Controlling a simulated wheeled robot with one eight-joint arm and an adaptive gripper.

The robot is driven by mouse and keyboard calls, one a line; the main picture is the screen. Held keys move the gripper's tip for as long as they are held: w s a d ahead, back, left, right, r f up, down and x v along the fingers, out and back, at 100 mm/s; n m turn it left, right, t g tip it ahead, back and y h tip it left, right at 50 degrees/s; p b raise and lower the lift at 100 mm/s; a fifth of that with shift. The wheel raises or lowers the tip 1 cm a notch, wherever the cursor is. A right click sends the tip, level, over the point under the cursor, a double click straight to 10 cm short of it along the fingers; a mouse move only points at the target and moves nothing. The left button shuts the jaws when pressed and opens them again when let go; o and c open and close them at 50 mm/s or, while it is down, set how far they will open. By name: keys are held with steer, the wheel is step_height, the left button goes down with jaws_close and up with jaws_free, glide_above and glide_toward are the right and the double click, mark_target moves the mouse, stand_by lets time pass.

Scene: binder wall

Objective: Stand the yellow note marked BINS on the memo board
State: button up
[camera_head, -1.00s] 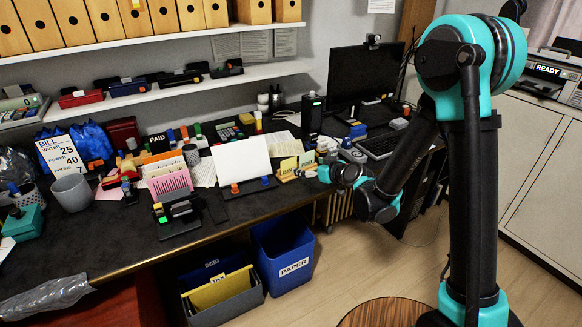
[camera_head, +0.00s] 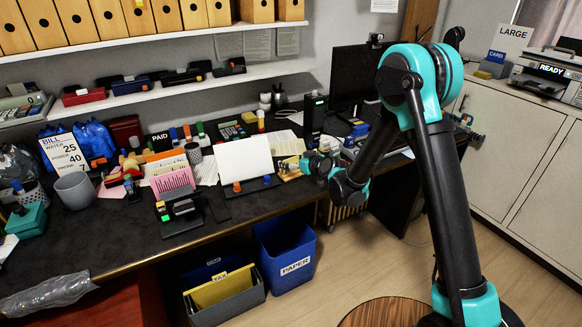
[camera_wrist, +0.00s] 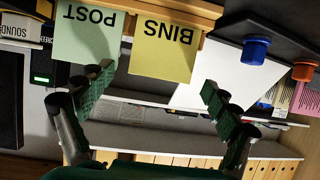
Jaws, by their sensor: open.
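The yellow note marked BINS (camera_wrist: 163,55) shows upside down in the wrist view, beside a pale green note marked POST (camera_wrist: 86,35). Both are in a wooden holder (camera_wrist: 180,10), which shows in the head view (camera_head: 289,177) on the desk. My gripper (camera_wrist: 157,82) is open and empty, its fingers spread to either side of BINS; the left finger overlaps POST in the picture. I cannot tell the depth gap. In the head view my gripper (camera_head: 313,166) is just right of the notes. A white panel with blue and orange knobs, apparently the memo board (camera_head: 243,160), stands left of them.
A pink file rack (camera_head: 174,184) and dark stamp stand (camera_head: 180,217) are left of the white panel. A black tower (camera_head: 313,118) and monitor (camera_head: 348,92) stand behind. The blue PAPER bin (camera_head: 285,262) is below. Bare desk (camera_head: 120,235) lies at the front left.

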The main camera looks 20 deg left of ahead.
steer(key=c, duration=0.9)
steer(key=shift+r, duration=0.2)
